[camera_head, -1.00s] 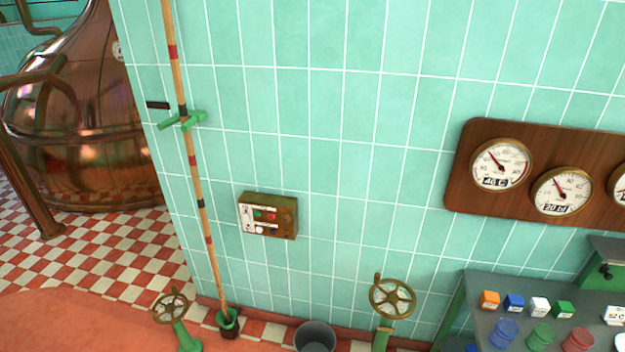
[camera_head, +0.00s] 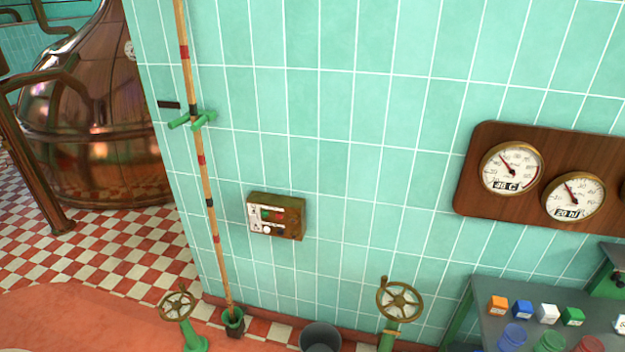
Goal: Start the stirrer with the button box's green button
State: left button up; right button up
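The button box (camera_head: 289,219) is a small brass-brown box fixed to the green tiled wall, left of the picture's middle. Its front carries a green button (camera_head: 266,214), a red button (camera_head: 278,216) beside it, and a white round part (camera_head: 267,230) below. A pale label plate runs along its left side. The stirrer itself cannot be made out; a large copper kettle (camera_head: 90,120) stands at the far left. Neither of my grippers is in view, and nothing covers the box.
A wooden pole (camera_head: 204,180) leans in a green wall holder (camera_head: 200,120) left of the box. Handwheels (camera_head: 399,301) (camera_head: 177,303) and a dark bucket (camera_head: 320,338) stand below. A grey table (camera_head: 485,318) with coloured blocks is at right, under a gauge board (camera_head: 470,185).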

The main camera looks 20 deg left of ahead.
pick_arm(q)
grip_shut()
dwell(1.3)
